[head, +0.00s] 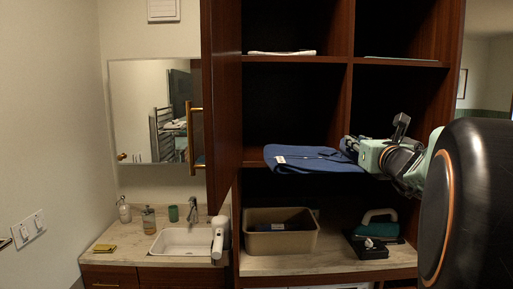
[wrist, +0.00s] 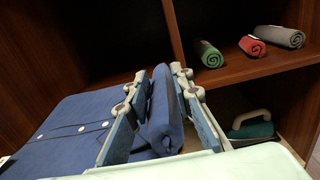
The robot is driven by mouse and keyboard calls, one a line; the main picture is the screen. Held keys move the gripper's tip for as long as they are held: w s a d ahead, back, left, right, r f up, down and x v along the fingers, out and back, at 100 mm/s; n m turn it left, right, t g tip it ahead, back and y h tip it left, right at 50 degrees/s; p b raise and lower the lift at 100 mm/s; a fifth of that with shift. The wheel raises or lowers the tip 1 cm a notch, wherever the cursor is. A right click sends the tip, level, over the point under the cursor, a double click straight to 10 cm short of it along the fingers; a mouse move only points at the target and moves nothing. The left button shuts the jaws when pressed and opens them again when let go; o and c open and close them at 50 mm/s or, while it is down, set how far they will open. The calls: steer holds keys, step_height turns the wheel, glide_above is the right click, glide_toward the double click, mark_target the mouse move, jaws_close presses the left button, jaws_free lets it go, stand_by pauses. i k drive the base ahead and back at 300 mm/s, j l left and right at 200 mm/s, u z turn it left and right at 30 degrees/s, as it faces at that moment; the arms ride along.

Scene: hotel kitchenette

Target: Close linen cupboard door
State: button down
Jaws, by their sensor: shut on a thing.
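The linen cupboard (head: 300,110) is dark wood with open compartments. Its door (head: 222,75) stands open on the left, edge toward me, with a brass handle (head: 190,140) on its far left side. My gripper (head: 352,150) reaches in from the right, in front of the middle shelf. It is shut on a folded blue cloth (head: 305,158), which lies flat and extends leftward. In the wrist view, both fingers (wrist: 160,80) pinch a raised fold of the blue cloth (wrist: 80,130), which has white buttons. The door is not in the wrist view.
Rolled green (wrist: 208,55), red (wrist: 252,46) and grey (wrist: 280,37) towels lie on a shelf. A beige bin (head: 281,240) and a green iron (head: 378,225) stand on the counter below. A sink (head: 183,241) and mirror (head: 150,110) are at left, beyond the door.

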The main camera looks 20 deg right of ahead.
mark_target(220, 30)
steer(key=i, duration=0.55)
steer(key=i+l, duration=0.3)
steer(key=i+u, duration=0.05)
steer(key=i, duration=0.05)
